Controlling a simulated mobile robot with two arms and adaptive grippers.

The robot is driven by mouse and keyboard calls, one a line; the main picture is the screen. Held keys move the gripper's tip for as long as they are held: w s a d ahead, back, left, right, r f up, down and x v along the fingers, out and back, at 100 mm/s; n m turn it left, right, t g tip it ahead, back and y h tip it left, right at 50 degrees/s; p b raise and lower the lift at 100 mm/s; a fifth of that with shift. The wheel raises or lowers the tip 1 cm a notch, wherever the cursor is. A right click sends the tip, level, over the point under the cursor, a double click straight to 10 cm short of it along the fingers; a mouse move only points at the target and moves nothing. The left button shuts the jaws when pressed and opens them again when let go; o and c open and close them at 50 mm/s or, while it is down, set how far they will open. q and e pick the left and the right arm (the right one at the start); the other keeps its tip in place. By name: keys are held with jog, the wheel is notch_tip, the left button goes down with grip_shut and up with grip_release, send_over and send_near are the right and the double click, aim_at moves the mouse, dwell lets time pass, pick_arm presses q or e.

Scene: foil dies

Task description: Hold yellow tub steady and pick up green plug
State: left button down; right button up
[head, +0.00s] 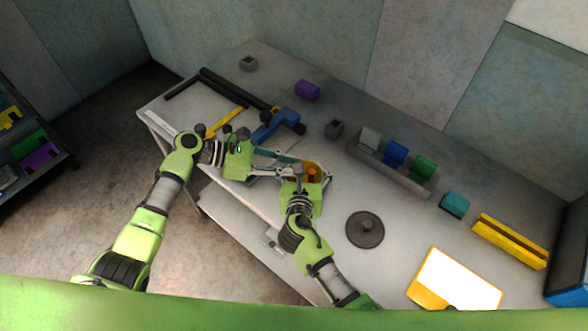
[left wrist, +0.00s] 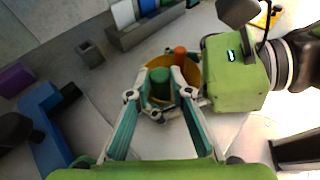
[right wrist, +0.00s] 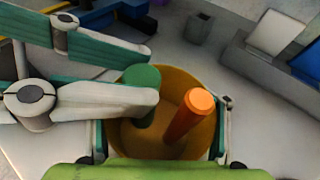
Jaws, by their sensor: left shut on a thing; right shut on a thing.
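The yellow tub (right wrist: 176,83) stands on the table, open side up. In the head view the tub (head: 323,168) is partly covered by my grippers, and the green plug is hidden.
A grey rack (head: 405,181) with grey, blue and green blocks stands behind the tub. A dark knobbed disc (head: 365,230) lies to the right. A blue tool (head: 275,125), black bars and a yellow strip lie to the left. The table's front edge is close.

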pick_arm(q)
notch_tip(320, 180, up, 10)
pick_arm(e)
jog(key=shift+f, duration=0.1)
dwell(0.4)
jog(key=o, duration=1.4)
jog(key=shift+o, duration=0.2)
jog(key=shift+s, duration=0.1)
jog(key=v, duration=1.1)
jog(key=shift+s+r, duration=0.2)
jog(key=shift+s, duration=0.2)
